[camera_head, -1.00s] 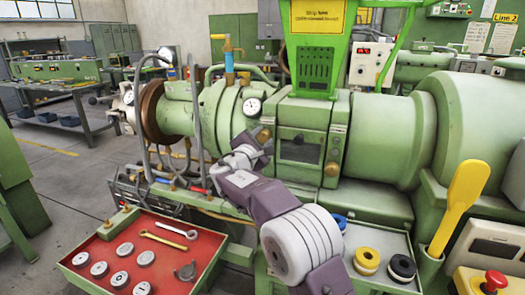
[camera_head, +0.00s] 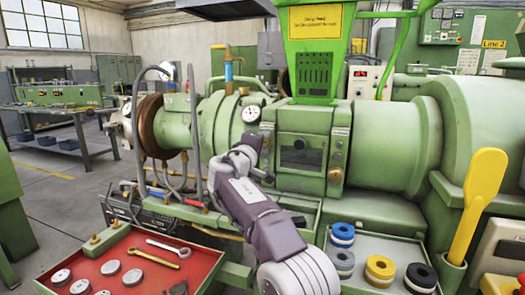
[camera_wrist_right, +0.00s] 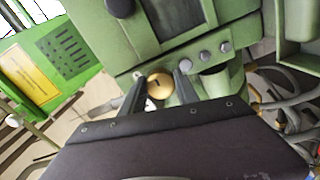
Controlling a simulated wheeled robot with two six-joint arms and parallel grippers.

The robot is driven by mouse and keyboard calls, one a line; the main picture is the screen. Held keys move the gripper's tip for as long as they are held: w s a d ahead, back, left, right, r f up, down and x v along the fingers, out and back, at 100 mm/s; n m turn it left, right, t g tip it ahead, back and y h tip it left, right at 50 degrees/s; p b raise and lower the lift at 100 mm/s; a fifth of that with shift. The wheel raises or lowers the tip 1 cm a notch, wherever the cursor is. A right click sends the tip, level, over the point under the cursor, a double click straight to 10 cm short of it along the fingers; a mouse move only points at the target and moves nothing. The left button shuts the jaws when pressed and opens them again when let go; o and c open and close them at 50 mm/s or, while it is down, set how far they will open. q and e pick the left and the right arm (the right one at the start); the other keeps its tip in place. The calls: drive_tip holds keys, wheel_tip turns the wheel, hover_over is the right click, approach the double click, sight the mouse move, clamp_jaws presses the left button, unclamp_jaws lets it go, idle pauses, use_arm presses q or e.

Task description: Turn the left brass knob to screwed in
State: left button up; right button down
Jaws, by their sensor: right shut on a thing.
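The left brass knob (camera_wrist_right: 159,86) shows a dark slot mark on its round face in the right wrist view. It sits on the green machine's front, below a dark window. My right gripper (camera_wrist_right: 160,91) has one finger on each side of it and is shut on it. In the head view my right gripper (camera_head: 264,140) reaches up to the left edge of the machine's front block (camera_head: 305,122), and mostly hides that knob. Another brass knob (camera_head: 336,175) on the right side of the block is free. My left gripper is not in view.
A red tray (camera_head: 205,260) with wrenches and grey discs is at the lower left. A grey tray (camera_head: 400,250) with blue, grey, yellow and black rings is at the lower right. A yellow lever (camera_head: 480,190) stands at the right. Hoses hang left of my arm.

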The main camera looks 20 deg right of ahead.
drive_tip(key=shift+w+a+f+m+b, duration=0.15)
drive_tip(key=shift+m+b, duration=0.55)
drive_tip(key=shift+m, duration=3.9)
drive_tip(key=shift+a+f+m+b, duration=0.1)
drive_tip(key=shift+m+b, duration=0.6)
drive_tip(key=shift+m, duration=3.9)
drive_tip(key=c, duration=0.9)
unclamp_jaws()
